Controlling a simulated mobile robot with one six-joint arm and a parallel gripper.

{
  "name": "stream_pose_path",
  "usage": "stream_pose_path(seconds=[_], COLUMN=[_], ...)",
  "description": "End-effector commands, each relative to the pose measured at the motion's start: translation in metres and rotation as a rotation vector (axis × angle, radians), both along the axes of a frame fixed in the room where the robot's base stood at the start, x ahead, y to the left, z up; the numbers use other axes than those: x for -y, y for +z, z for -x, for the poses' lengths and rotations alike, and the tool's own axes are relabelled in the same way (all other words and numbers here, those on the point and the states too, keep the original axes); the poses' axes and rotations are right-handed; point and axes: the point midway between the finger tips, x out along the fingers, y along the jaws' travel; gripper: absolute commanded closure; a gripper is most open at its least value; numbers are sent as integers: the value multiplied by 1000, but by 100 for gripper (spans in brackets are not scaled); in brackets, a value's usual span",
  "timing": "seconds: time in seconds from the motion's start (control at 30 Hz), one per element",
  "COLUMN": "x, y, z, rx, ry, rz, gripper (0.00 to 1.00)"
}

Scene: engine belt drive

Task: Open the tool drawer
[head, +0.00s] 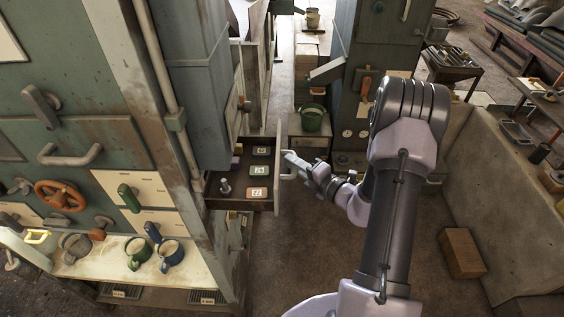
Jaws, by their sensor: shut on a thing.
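The tool drawer (240,196) is pulled out from the green cabinet at the centre left of the head view. Its inside shows several small labelled blocks and a small metal piece. The drawer's front panel (277,165) faces right, towards my arm. My gripper (290,163) is at the handle on this panel and is shut on it. The fingertips and the handle are small here, so the exact contact is hard to see.
The green cabinet with a red handwheel (60,196) and mugs (172,256) on a ledge stands left. A concrete wall (515,215) and a brown block (461,253) are right. Floor between is clear.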

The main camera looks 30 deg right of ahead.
Motion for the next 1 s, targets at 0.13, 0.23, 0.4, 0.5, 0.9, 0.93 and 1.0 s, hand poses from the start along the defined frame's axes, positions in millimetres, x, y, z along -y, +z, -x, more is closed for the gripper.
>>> stream_pose_path(seconds=[0.13,0.23,0.4,0.5,0.9,0.93,1.0], x=[4,5,5,5,5,6,9], y=[0,-1,-1,-1,0,0,2], z=[3,3,3,3,4,5,12], rx=[-1,-1,-1,-1,0,0,-1], ry=[1,1,1,1,0,-1,-3], rz=[-1,0,0,0,0,-1,0], gripper=[100,100,100,78,62,62,62])
